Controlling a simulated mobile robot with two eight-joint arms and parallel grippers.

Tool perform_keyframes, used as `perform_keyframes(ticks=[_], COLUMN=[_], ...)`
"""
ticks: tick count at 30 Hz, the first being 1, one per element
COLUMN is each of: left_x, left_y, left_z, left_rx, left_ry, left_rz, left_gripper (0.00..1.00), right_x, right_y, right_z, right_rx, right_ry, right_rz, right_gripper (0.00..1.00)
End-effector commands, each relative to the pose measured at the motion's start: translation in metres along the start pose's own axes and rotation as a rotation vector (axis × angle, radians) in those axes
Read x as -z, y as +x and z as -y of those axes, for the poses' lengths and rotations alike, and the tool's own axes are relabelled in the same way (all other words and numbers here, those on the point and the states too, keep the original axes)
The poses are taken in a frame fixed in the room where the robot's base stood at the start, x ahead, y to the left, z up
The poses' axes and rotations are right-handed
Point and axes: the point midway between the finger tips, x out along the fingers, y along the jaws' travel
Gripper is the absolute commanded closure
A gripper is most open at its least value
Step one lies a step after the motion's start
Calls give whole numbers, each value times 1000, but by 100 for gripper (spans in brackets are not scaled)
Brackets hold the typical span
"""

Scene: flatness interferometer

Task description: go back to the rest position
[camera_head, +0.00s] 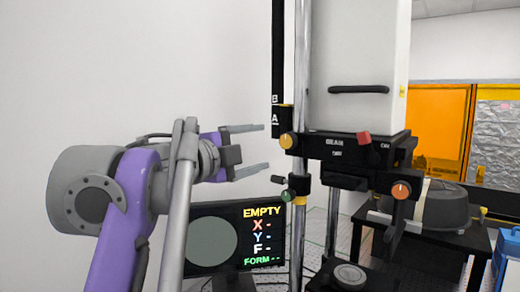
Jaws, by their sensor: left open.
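My left gripper (256,150) is open and empty, on a purple and grey arm that comes in from the left. Its two grey fingers point right, toward the interferometer (358,65), with a gap between them and its metal post. The interferometer has a tall white housing, a black block marked BEAM and coloured knobs. Below the block is a round dark stage (350,276). My right gripper is out of view.
A monitor (236,237) behind the arm reads EMPTY, with dashes beside X, Y, F and FORM. A dark round device (445,208) sits on a black table at right. An orange panel (436,125) stands behind. The left wall is bare.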

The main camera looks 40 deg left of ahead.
Motion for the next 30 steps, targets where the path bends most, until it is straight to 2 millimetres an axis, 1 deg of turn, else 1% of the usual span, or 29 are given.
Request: perform_keyframes(ticks=[7, 10, 12, 14, 16, 17, 19, 20, 21, 22, 23, 24, 26, 27, 29, 30], left_x=[0, -4, -10, -20, -34, -40, -52, -55, -58, -58, -58, -56, -51, -46, -35, -27], left_y=[0, 4, 10, 16, 22, 23, 22, 20, 17, 14, 11, 6, -4, -11, -23, -33], left_z=[0, -3, -9, -21, -48, -65, -114, -137, -168, -191, -214, -244, -289, -318, -362, -390], left_rx=[1, 21, 59, 102, 148, 161, 168, 160, 142, 125, 104, 73, 17, -25, -95, -145], left_ry=[-1, -21, -67, -135, -251, -310, -461, -524, -601, -654, -704, -768, -856, -909, -984, -1029], left_rz=[0, 19, 59, 114, 201, 244, 347, 390, 442, 477, 510, 551, 610, 645, 694, 725], left_gripper=[19, 19, 19, 19, 19, 19, 19, 19, 19, 19, 19, 19, 19, 19, 19, 19], right_x=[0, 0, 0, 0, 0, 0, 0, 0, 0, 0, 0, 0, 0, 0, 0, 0], right_y=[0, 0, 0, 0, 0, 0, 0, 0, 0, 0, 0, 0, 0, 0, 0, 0], right_z=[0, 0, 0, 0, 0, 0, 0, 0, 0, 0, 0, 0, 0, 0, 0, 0], right_rx=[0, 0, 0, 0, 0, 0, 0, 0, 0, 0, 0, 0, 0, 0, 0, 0], right_ry=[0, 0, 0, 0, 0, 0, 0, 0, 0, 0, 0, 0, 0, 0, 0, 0], right_rz=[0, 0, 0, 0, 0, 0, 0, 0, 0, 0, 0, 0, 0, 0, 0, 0], right_gripper=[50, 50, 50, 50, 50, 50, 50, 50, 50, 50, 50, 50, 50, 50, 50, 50])
